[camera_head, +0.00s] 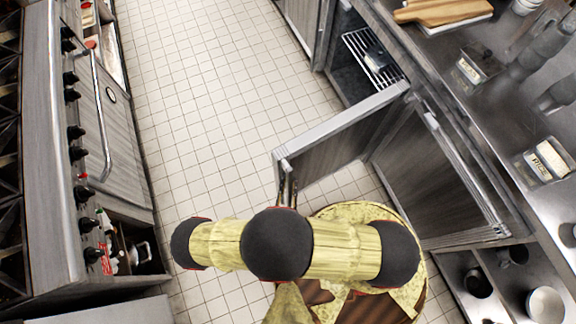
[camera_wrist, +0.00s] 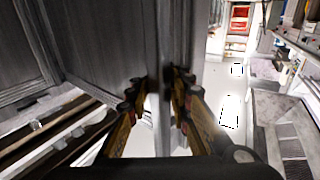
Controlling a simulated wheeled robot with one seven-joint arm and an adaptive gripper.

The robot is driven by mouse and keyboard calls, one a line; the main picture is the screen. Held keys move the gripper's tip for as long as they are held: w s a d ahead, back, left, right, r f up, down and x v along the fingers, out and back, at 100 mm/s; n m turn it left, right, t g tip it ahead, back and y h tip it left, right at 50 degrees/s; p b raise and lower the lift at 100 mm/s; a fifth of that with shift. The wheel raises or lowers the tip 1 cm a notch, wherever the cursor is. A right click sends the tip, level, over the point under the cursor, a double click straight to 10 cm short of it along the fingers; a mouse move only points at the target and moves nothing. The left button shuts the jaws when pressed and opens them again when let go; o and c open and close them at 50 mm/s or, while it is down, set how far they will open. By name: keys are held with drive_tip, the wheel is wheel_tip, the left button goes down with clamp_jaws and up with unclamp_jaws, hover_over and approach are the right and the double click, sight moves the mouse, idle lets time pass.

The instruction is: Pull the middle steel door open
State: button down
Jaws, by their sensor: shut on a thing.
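The middle steel door (camera_head: 335,150) stands swung out from the counter into the aisle, its free edge toward the left in the head view. The open bay beside it shows a wire rack (camera_head: 372,55). In the wrist view my gripper (camera_wrist: 157,98) has a finger on each side of an upright metal part at the door (camera_wrist: 95,45). It is shut on this part, which looks like the handle; the exact contact is partly hidden. In the head view my arm covers most of the gripper.
Another door (camera_head: 303,22) stands out farther along the counter. A nearer cabinet front (camera_head: 425,175) appears closed. A stove (camera_head: 100,130) with knobs and a rail lines the left side. The tiled floor (camera_head: 205,90) between is clear.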

drive_tip(key=shift+a, duration=0.25)
drive_tip(key=c, duration=1.8)
unclamp_jaws()
drive_tip(key=shift+c, duration=0.2)
drive_tip(key=shift+o, duration=0.6)
drive_tip(key=shift+d, duration=0.15)
drive_tip(key=shift+r, duration=0.1)
